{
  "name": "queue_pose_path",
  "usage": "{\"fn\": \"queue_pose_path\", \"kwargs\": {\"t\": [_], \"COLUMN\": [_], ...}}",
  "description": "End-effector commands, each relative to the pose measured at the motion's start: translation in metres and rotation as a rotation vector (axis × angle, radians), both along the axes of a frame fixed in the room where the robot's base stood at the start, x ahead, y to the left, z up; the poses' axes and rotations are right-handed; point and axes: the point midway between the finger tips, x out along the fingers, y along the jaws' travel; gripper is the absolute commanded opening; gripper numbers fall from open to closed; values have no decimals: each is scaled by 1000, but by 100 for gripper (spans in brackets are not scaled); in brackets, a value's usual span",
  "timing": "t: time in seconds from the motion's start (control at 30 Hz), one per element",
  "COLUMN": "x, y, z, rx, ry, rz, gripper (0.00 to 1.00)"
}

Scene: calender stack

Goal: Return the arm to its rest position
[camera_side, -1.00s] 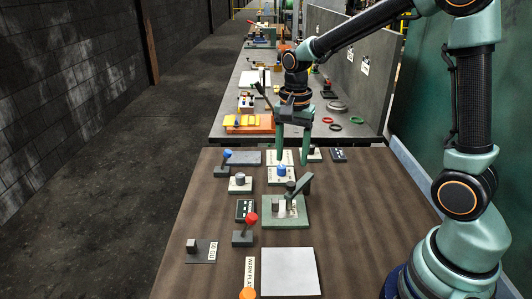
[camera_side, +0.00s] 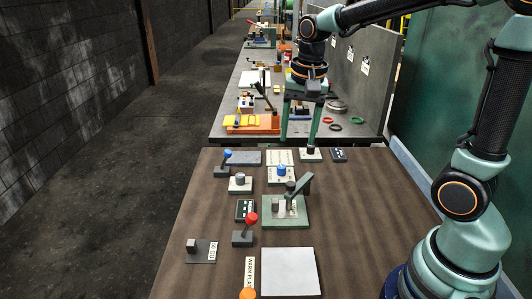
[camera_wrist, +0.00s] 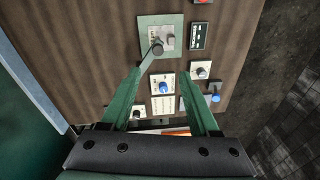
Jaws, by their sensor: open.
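My gripper (camera_side: 300,143) hangs above the far end of the brown table in the side view, its two green fingers apart with nothing between them. In the wrist view the gripper (camera_wrist: 158,98) also shows open and empty, its fingers spread on either side of a white plate with a blue knob (camera_wrist: 163,86). That blue knob plate (camera_side: 281,173) sits on the table, in front of the gripper in the side view. My fingers look clear of the table fittings, though the exact height is hard to tell.
A green plate with a grey lever (camera_side: 285,211), a red-knobbed lever (camera_side: 251,220), a blue-knobbed lever (camera_side: 227,155) and a pale square plate (camera_side: 290,271) stand on the brown table (camera_side: 375,220). A grey bench (camera_side: 225,120) with several tools lies behind. A green wall (camera_side: 470,90) is at right.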

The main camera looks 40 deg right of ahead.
Motion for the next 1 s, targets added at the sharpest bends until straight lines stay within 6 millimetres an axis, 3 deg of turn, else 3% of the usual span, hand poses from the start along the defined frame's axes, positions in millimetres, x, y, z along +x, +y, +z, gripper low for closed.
{"fn": "queue_pose_path", "kwargs": {"t": [0.2,0.5,0.7,1.0], "x": [-36,-70,-76,-76], "y": [12,23,24,24], "z": [21,25,23,23], "rx": [-78,-225,-268,-269], "ry": [-164,-319,-349,-350], "rz": [382,792,884,888], "gripper": [62,62,62,62]}}
